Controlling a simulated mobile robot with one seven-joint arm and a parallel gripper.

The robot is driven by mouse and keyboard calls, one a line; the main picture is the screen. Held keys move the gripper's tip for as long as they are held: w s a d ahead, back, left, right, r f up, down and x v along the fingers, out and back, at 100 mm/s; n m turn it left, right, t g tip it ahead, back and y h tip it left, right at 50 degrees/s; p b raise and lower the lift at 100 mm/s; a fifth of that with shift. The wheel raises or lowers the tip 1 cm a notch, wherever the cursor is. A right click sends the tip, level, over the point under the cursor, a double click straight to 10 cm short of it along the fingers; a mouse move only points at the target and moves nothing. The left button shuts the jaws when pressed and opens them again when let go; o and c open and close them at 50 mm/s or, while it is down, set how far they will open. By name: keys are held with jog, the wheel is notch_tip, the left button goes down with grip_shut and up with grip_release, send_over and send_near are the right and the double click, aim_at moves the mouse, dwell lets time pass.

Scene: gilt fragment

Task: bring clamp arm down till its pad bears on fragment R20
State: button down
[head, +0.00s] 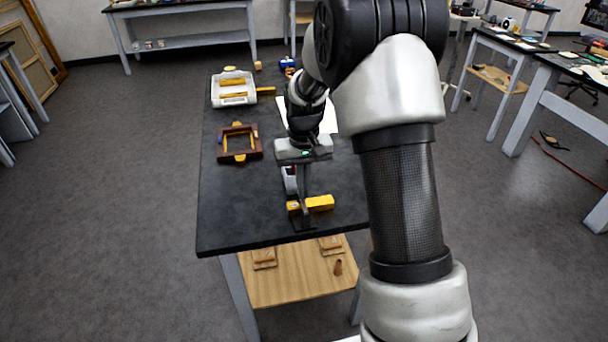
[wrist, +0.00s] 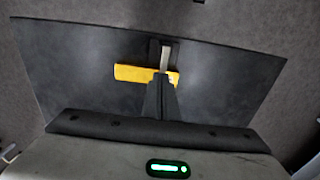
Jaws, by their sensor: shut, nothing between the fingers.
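A yellow gilt piece (head: 319,203), which I take to be fragment R20, lies near the table's front edge. It also shows in the wrist view (wrist: 130,73), lying crosswise. A grey metal bar (wrist: 165,56), likely the clamp arm, runs over a dark base (wrist: 153,47) and across the gilt piece. My gripper (wrist: 161,78) is shut and empty, pointing down at the bar. In the head view my gripper (head: 305,203) is just above or against the clamp. I cannot tell whether it touches the bar, or whether the pad touches the gilt piece; the pad is hidden.
The dark table (head: 225,215) has a brown frame (head: 252,155) with yellow pieces at left. Behind it is a white tray (head: 218,97) with yellow pieces. A white and red thing (head: 290,182) stands partly hidden behind my gripper. The table's front left is clear.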

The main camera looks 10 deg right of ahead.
jog(key=shift+w+f, duration=0.25)
jog(key=shift+f, duration=0.1)
dwell(0.3)
notch_tip(320, 180, up, 14)
jog(key=w+p, duration=0.2)
jog(key=p, duration=0.1)
notch_tip(320, 180, up, 7)
jog(key=p, duration=0.1)
send_over(305, 204)
jog(key=s+r+t+p, duration=0.1)
jog(key=s+r, duration=0.3)
jog(key=s, duration=0.8)
jog(key=s+r+t+p, duration=0.2)
jog(key=s+r+t, duration=0.2)
jog(key=s, duration=0.8)
